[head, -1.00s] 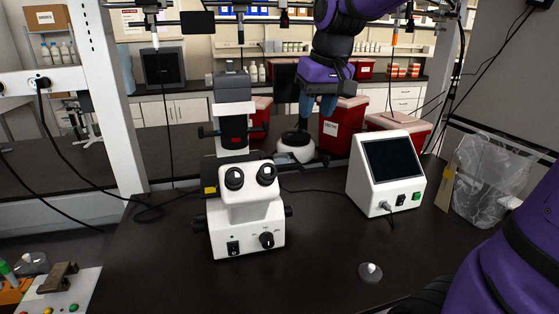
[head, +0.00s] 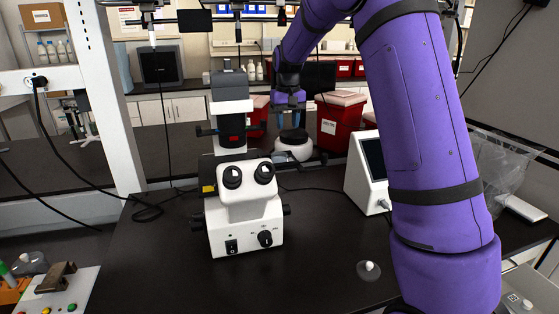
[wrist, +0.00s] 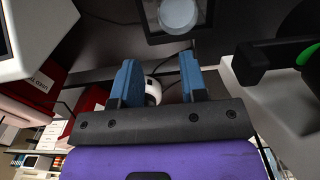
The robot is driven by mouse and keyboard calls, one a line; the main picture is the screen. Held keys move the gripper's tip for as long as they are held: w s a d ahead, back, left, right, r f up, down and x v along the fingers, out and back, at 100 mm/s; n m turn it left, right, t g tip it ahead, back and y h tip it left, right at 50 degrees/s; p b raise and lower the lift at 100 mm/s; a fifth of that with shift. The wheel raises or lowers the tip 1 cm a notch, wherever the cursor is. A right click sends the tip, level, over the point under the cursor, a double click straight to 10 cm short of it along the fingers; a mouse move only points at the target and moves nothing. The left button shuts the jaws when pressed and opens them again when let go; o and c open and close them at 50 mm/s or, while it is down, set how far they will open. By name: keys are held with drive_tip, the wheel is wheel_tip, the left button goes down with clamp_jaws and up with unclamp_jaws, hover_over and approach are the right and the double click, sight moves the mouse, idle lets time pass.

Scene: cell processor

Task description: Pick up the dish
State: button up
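A round, pale translucent disc (wrist: 178,14), likely the dish, sits in a dark square frame at the top edge of the wrist view. I cannot make it out surely in the head view. My gripper (wrist: 159,75) has two blue fingers spread apart with nothing gripped between them. In the head view my gripper (head: 290,118) hangs above a white round device with a black top (head: 294,146), behind and right of the microscope. Part of a white rounded object (wrist: 152,92) shows beyond the fingers. The disc is apart from the fingertips.
The white microscope (head: 243,205) stands on the black table (head: 160,265). A white box with a screen (head: 366,185) is partly hidden by my arm. A small clear disc with a white knob (head: 369,268) lies near the front. Red bins (head: 340,125) stand behind.

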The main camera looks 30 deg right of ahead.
wheel_tip(320, 180, down, 10)
drive_tip(key=shift+s+a+f, duration=0.15)
idle(0.5)
clamp_jaws()
